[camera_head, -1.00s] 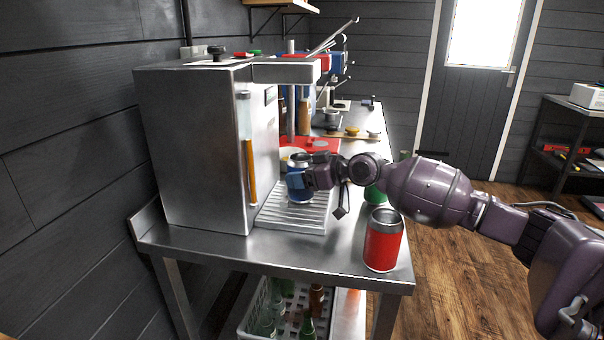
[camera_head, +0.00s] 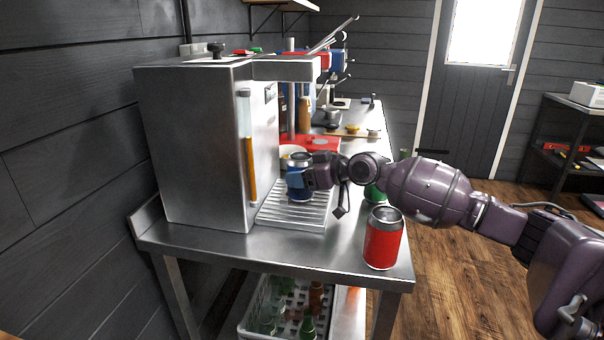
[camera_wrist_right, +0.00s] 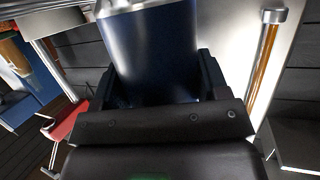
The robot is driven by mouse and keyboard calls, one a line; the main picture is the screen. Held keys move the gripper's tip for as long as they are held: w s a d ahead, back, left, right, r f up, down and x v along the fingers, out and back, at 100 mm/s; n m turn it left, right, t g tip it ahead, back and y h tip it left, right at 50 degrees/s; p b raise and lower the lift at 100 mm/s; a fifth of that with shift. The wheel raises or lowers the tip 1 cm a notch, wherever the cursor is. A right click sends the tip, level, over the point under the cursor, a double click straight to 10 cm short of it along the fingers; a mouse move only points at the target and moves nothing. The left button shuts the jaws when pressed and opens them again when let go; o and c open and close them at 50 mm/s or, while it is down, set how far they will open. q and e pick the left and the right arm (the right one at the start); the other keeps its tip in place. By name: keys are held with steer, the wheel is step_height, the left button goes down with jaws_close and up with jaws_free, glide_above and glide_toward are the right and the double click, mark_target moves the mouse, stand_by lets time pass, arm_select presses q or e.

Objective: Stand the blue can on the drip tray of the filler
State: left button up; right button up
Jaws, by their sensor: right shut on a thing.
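The blue can (camera_head: 299,188) is upright at the filler (camera_head: 195,150), over the ribbed drip tray (camera_head: 290,216). My right gripper (camera_head: 301,178) is shut on the can from the right side. In the right wrist view the blue can (camera_wrist_right: 155,55) sits between the two dark fingers (camera_wrist_right: 160,90). The can's bottom looks to be at or just above the tray ribs; I cannot tell whether it touches. My left gripper is not in view.
A red can (camera_head: 383,238) stands on the steel table near its front right corner. A green can (camera_head: 375,192) is partly behind my right arm. A crate of bottles (camera_head: 252,325) is below. A red mat (camera_head: 318,142) lies behind the tray.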

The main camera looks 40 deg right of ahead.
stand_by(0.3)
steer(key=o, duration=1)
steer(key=shift+s+d+r, duration=0.2)
steer(key=shift+s+d, duration=0.1)
steer(key=shift+s, duration=0.15)
steer(key=p+v, duration=0.2)
steer(key=v, duration=0.7)
steer(key=shift+s, duration=0.35)
